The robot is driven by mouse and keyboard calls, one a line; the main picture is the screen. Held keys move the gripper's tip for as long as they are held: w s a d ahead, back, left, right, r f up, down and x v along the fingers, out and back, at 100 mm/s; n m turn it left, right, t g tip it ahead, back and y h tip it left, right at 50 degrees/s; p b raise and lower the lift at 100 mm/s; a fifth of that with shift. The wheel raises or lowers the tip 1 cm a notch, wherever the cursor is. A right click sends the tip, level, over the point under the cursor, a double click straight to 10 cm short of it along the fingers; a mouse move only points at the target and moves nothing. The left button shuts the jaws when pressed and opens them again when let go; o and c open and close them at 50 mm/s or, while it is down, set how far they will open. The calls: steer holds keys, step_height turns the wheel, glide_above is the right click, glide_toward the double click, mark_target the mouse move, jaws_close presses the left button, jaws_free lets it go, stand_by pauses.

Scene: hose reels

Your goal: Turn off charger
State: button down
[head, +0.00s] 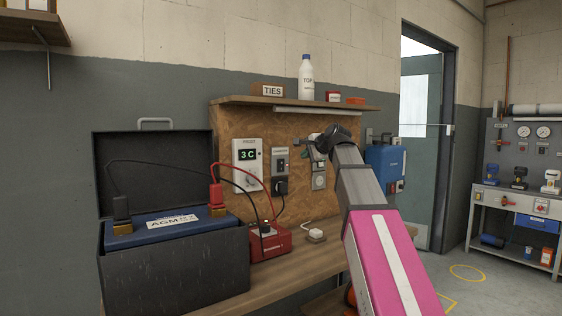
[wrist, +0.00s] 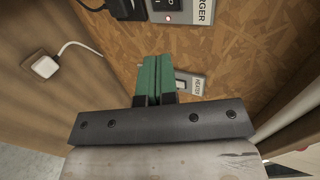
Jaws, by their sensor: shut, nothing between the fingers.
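The charger switch plate (head: 281,160) is on the wood board, with a black plug below it. In the wrist view, the plate labelled CHARGER (wrist: 204,14) is at the top edge and partly cut off. A dark rocker switch (wrist: 162,6) and a lit red lamp (wrist: 168,19) show on it. The red charger (head: 270,243) sits on the bench. My gripper (head: 306,148) is in front of the board, right of the switch plate. Its green fingers (wrist: 155,62) are shut and empty, apart from the charger plate and partly covering the HEATER plate (wrist: 193,84).
A grey-white panel reading 3C (head: 247,162) is left of the switch. The black battery box (head: 175,262) stands at the bench's left. A shelf (head: 290,102) with a bottle is above. A white plug (head: 316,236) lies on the bench. A blue box (head: 385,165) is right.

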stand_by(0.3)
glide_toward(283, 161)
step_height(283, 161, down, 4)
steer(key=w+a, duration=0.2)
steer(key=w, duration=0.1)
steer(key=shift+w+a+r, duration=0.2)
steer(key=shift+w+a, duration=0.2)
steer(key=shift+w, duration=0.3)
steer(key=shift+w+a, duration=0.4)
steer(key=shift+w, duration=0.1)
steer(key=shift+w+a+r, duration=0.15)
steer(key=shift+w+a, duration=0.05)
steer(key=shift+w, duration=0.1)
steer(key=shift+r, duration=0.15)
steer(key=shift+r, duration=0.65)
